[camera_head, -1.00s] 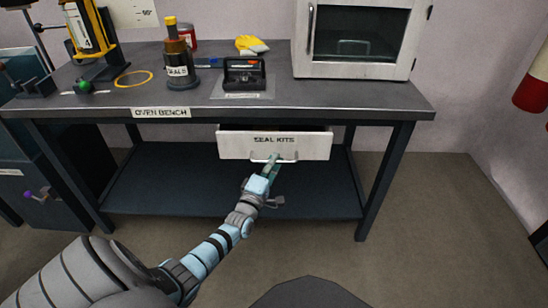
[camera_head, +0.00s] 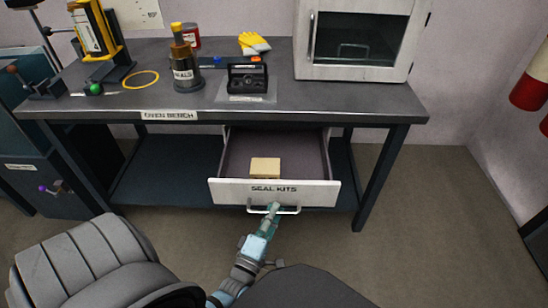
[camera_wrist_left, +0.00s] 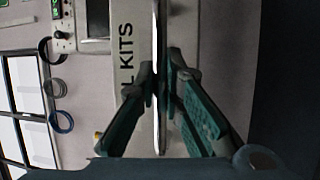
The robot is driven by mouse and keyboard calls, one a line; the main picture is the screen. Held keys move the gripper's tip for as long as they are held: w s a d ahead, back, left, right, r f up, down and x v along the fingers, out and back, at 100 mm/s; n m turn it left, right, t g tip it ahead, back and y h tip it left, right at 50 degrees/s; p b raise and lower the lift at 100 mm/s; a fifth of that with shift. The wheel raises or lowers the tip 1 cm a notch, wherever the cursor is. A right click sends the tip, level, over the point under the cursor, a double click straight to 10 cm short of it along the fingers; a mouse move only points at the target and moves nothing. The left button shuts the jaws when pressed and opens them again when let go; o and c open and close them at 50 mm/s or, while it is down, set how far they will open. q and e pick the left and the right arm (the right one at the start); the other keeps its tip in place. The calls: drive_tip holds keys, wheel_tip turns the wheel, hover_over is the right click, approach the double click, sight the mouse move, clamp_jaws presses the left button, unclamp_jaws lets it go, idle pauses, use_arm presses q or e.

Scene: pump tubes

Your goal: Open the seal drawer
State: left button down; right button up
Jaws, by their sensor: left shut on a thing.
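The seal drawer (camera_head: 232,190), white and labelled SEAL KITS, hangs under the oven bench and stands well out, its inside showing. A tan box (camera_head: 265,167) lies in it near the front. Its bar handle (camera_head: 288,210) runs along the lower front. My left gripper (camera_head: 272,209) is shut on the handle near its middle. In the left wrist view, the handle (camera_wrist_left: 157,45) passes between the two fingers (camera_wrist_left: 162,100), beside the drawer's label. My right gripper is not in view.
A bench leg (camera_head: 380,175) stands right of the drawer.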

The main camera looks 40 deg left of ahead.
use_arm(q)
drive_tip(key=shift+s+d, duration=0.25)
drive_tip(key=shift+s, duration=0.05)
drive_tip(key=c, duration=1.7)
unclamp_jaws()
drive_tip(key=v, duration=0.7)
drive_tip(key=shift+s+f, duration=0.1)
drive_tip(key=shift+s, duration=0.05)
